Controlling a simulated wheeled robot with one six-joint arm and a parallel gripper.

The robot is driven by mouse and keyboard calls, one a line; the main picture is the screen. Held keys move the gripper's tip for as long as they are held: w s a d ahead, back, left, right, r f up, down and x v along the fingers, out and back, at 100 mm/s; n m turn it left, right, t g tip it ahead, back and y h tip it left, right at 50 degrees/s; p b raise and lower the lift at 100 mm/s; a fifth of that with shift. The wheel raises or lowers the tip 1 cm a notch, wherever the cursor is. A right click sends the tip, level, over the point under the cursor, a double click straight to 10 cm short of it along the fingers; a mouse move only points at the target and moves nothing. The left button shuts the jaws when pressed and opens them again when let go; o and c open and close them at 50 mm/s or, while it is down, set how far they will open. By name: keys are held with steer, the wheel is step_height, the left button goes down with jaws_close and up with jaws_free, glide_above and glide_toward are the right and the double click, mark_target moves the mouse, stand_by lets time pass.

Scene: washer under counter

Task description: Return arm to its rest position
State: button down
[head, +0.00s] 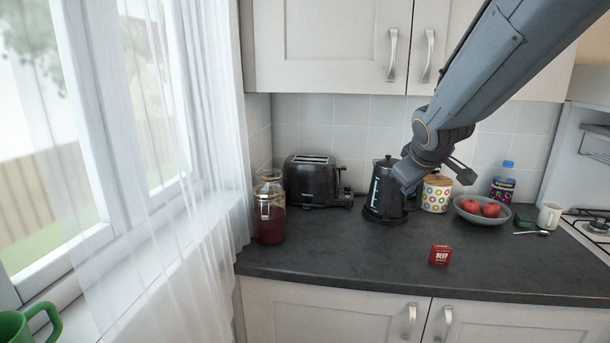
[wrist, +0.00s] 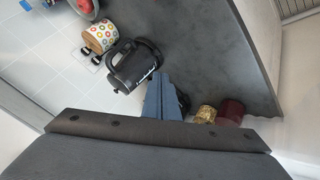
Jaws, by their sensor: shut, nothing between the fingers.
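My arm reaches in from the upper right in the head view. My gripper (head: 403,183) is in front of the wall tiles, above the counter (head: 340,240), and overlaps the black kettle (head: 382,195) in the picture. In the wrist view the blue-grey fingers of my gripper (wrist: 163,84) are together, with nothing between them. The kettle (wrist: 133,68) shows just beside the fingertips there. I cannot tell how far apart they are. The gripper hides part of the kettle in the head view.
A black toaster (head: 312,180), a red-filled jar (head: 269,212), a patterned canister (head: 436,193), a fruit bowl (head: 470,213) and a blue-capped bottle (head: 503,183) stand on the counter. A small red box (head: 440,254) sits near the front edge. Wall cabinets (head: 330,45) hang above.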

steer(key=s+a+f+m+g, duration=0.2)
steer(key=s+f+m+g, duration=0.1)
steer(key=s+f, duration=0.6)
steer(key=s+a+f+m+g+y, duration=0.1)
steer(key=s+a+f+m+g, duration=0.2)
steer(key=s+f, duration=0.7)
steer(key=s+g, duration=0.1)
steer(key=s, duration=0.5)
steer(key=shift+a+f+y+b, duration=0.2)
steer(key=shift+a+y+b, duration=0.1)
steer(key=shift+a+b, duration=0.1)
